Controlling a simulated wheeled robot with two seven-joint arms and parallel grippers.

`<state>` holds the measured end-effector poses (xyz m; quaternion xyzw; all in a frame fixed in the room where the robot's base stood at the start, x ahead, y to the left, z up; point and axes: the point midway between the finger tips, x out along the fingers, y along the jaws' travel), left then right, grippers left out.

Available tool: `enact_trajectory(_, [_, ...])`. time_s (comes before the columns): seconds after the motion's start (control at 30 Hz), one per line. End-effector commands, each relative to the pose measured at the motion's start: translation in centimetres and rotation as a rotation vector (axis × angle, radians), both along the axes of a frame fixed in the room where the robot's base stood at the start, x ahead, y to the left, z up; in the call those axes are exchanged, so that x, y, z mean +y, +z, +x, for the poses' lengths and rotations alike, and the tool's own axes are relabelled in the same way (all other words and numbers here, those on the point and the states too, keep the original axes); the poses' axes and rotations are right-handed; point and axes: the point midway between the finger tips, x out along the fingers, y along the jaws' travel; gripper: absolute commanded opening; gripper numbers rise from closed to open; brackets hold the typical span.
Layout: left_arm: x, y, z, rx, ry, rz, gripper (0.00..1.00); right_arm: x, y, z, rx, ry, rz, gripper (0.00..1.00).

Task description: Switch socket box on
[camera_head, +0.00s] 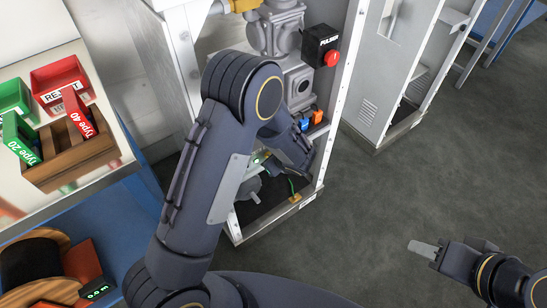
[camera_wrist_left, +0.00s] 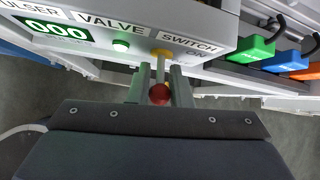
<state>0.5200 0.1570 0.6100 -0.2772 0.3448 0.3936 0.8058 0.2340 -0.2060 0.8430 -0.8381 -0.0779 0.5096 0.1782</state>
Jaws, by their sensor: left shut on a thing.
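The socket box (camera_wrist_left: 140,40) is a pale grey box in the left wrist view, with labels reading VALVE and SWITCH, a green 000 display and a green button. Its switch (camera_wrist_left: 160,66) has a yellow lever with a red ball end, under the SWITCH label. My left gripper (camera_wrist_left: 158,86) has one finger on each side of the lever and is shut on it. In the head view, my left arm reaches into the metal frame and hides most of the box. My right gripper (camera_head: 424,249) is over bare floor at the right, away from the frame; its finger gap is unclear.
Green, blue and orange connectors (camera_wrist_left: 282,61) are right of the switch. A table (camera_head: 75,195) with red and green bins is at left. Another cabinet (camera_head: 385,75) stands behind; the floor at right is clear.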

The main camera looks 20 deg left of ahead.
Motion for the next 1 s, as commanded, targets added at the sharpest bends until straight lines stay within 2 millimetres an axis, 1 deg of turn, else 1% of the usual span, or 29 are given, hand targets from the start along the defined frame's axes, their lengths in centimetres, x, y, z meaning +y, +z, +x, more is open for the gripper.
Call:
enact_trajectory(0.13, [-0.1,0.0,0.0,-0.001,-0.001,-0.003,0.00,0.0,0.0,0.0,0.000,0.000,0.000,0.38])
enact_trajectory(0.17, [-0.1,0.0,0.0,-0.001,-0.001,-0.002,0.22,0.0,0.0,0.0,0.000,0.000,0.000,0.38])
enact_trajectory(0.27, [-0.1,0.0,0.0,-0.001,-0.001,-0.002,0.35,0.0,0.0,0.0,0.000,0.000,0.000,0.38])
enact_trajectory(0.3, [-0.1,0.0,0.0,-0.002,0.000,-0.001,0.37,0.0,0.0,0.0,0.000,0.000,0.000,0.38])
enact_trajectory(0.53, [0.0,0.1,0.0,-0.001,-0.001,0.000,0.37,0.0,0.0,0.0,0.000,0.000,0.000,0.38])
enact_trajectory(0.63, [-0.3,0.6,-0.2,-0.002,0.000,-0.001,0.37,0.0,0.2,0.0,0.000,0.000,0.000,0.38])
enact_trajectory(1.0, [-2.9,5.2,-2.9,-0.002,-0.002,-0.001,0.37,0.0,1.2,0.0,0.000,0.000,0.000,0.38])
